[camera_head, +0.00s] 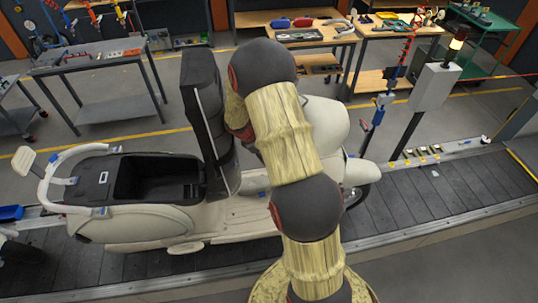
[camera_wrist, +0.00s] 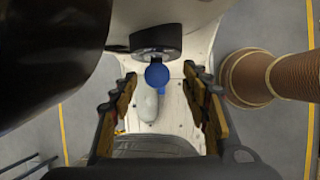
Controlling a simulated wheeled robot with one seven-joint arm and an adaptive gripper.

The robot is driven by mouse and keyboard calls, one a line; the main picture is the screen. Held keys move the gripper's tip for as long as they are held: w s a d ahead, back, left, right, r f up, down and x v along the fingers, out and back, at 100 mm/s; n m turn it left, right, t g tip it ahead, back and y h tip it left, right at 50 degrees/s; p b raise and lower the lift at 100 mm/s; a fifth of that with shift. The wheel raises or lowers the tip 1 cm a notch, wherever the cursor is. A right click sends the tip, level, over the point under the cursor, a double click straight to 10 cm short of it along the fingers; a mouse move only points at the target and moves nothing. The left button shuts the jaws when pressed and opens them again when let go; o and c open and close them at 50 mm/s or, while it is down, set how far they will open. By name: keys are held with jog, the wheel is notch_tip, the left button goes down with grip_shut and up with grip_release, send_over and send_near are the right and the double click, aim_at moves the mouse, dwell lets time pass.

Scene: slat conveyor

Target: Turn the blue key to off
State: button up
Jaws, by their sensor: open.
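The blue key (camera_wrist: 157,75) shows a round blue head in the wrist view, just below a dark round lock housing (camera_wrist: 156,42) on the cream scooter. My gripper (camera_wrist: 159,82) is open, with one finger left and one finger right of the key. The key appears between the fingertips, with gaps on both sides. I cannot tell which setting the key is at. In the head view the cream scooter (camera_head: 130,225) stands on the conveyor with its seat raised. My arm hides the key and my gripper there.
The dark slat conveyor (camera_head: 425,205) runs across the head view. A grey post box with a lamp (camera_head: 434,85) stands at right. Workbenches with tools (camera_head: 300,45) are behind. In the wrist view, a large dark shape fills the upper left.

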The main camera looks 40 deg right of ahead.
jog(key=shift+w+d+r, duration=0.1)
jog(key=shift+w+d, duration=0.05)
jog(key=shift+w, duration=0.1)
jog(key=shift+s+m+t+h, duration=0.3)
jog(key=shift+t+h, duration=0.2)
jog(key=shift+t, duration=0.2)
jog(key=shift+a+m+t+h, duration=0.2)
jog(key=shift+m+t+h, duration=0.1)
jog(key=shift+t+h, duration=0.25)
jog(key=f+m+t+h+b, duration=0.1)
jog(key=b, duration=0.3)
jog(key=shift+a+t, duration=0.1)
jog(key=shift+t, duration=0.25)
jog(key=h+b, duration=0.1)
jog(key=b, duration=0.3)
jog(key=shift+s+t, duration=0.15)
jog(key=shift+t, duration=0.25)
